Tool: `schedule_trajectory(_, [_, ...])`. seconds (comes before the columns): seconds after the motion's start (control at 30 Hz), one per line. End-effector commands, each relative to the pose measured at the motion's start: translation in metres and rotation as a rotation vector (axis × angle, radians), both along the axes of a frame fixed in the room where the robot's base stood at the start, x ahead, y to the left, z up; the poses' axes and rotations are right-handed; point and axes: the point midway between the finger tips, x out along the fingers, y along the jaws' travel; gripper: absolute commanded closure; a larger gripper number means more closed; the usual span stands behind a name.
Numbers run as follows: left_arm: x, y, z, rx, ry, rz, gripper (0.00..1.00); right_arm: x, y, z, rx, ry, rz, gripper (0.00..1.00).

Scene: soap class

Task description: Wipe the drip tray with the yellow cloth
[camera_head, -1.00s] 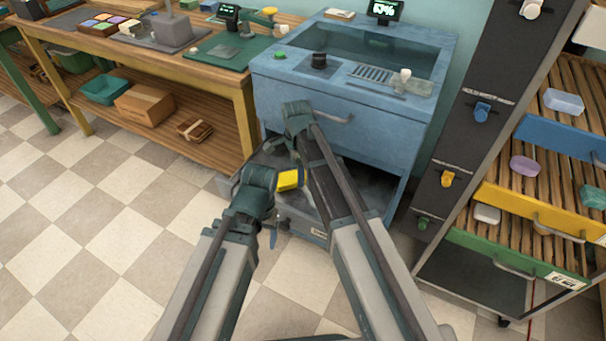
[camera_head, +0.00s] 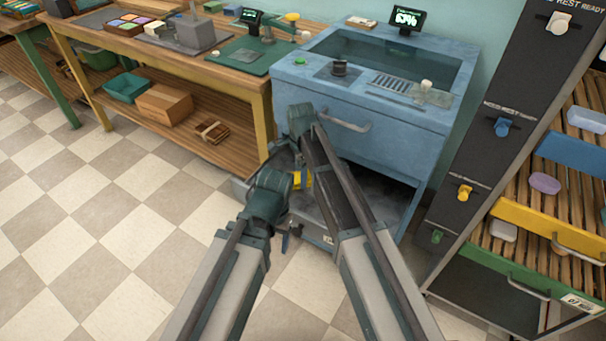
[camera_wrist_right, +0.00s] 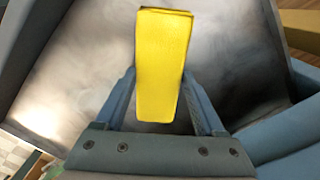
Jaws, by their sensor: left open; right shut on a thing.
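The yellow cloth (camera_head: 303,181) is a folded block held in my right gripper (camera_head: 301,168). In the right wrist view the cloth (camera_wrist_right: 162,65) stands out between the two fingers (camera_wrist_right: 158,112), over a grey, smudged surface. That surface is the drip tray (camera_wrist_right: 225,50), with pale cloudy patches on it. In the head view the drip tray (camera_head: 375,190) lies low under the blue machine, partly hidden by my arms. I cannot tell whether the cloth touches it. My left gripper (camera_head: 287,238) is open and empty, low in front of the tray's near left side.
The blue machine (camera_head: 400,135) with a front handle stands over the tray. A wooden bench (camera_head: 160,60) with boxes on its lower shelf is at left. A dark panel with knobs and a rack of soap drawers (camera_head: 540,215) stand at right. The checkered floor at left is clear.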

Motion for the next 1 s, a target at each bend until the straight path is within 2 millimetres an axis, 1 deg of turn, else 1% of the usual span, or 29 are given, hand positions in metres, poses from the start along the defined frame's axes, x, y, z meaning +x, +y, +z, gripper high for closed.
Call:
schedule_trajectory(0.2, [0.0, 0.0, -0.003, 0.0, 0.0, 0.0, 0.29, -0.013, 0.006, -0.003, -0.002, 0.003, 0.002, 0.73])
schedule_trajectory(0.43, [0.0, 0.0, -0.003, 0.0, 0.0, 0.0, 0.29, -0.014, 0.005, -0.003, -0.003, 0.004, 0.0, 0.73])
schedule_trajectory(0.57, [0.0, 0.0, -0.003, 0.0, 0.0, 0.0, 0.29, -0.019, -0.001, -0.003, -0.004, 0.004, -0.001, 0.73])
schedule_trajectory(0.83, [0.0, 0.0, -0.001, 0.0, 0.0, 0.0, 0.29, -0.031, -0.019, -0.001, -0.004, 0.004, -0.002, 0.73])
schedule_trajectory(1.0, [0.0, 0.0, -0.001, 0.0, 0.0, 0.0, 0.29, -0.032, -0.022, -0.001, -0.003, 0.004, 0.0, 0.73])
